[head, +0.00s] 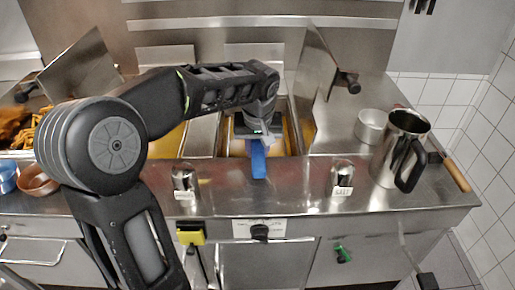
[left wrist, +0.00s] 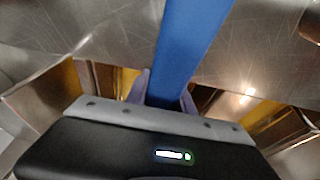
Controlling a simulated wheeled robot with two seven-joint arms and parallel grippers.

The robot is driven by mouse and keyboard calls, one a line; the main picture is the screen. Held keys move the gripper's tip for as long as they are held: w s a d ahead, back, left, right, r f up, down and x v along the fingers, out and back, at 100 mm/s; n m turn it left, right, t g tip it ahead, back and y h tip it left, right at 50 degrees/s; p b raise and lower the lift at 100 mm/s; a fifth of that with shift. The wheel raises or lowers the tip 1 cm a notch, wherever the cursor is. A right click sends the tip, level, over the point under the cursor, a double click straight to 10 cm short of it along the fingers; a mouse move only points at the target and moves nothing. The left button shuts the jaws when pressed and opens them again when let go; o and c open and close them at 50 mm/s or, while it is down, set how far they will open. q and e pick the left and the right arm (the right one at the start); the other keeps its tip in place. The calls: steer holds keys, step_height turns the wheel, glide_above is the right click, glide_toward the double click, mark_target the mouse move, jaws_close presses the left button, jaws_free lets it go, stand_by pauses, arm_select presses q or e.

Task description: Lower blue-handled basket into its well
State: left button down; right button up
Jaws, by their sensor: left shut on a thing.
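My left gripper (head: 257,137) reaches over the right-hand fryer well (head: 292,128) and is shut on the blue handle (head: 258,160) of the basket. The handle points toward the front of the counter. In the left wrist view, the blue handle (left wrist: 187,45) runs down between two purple fingertips (left wrist: 165,95), one on each side. The basket body is mostly hidden behind my gripper and arm, so its depth in the well cannot be told. Yellow oil shows at the well's edges. My right gripper is not in view.
A raised metal lid (head: 314,62) stands right of the well. A steel jug (head: 399,148) and a small pot (head: 371,126) stand farther right. Two small steel shakers (head: 184,180) (head: 342,178) stand along the front counter. Fried food (head: 18,128) lies at far left.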

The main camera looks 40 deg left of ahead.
mark_target(258, 141)
arm_select(q)
steer(key=shift+f, duration=0.1)
steer(key=c, duration=1)
jaws_free()
steer(key=v, duration=0.7)
steer(key=shift+s+d+r, duration=0.1)
steer(key=shift+s+r, duration=0.05)
steer(key=shift+r, duration=0.2)
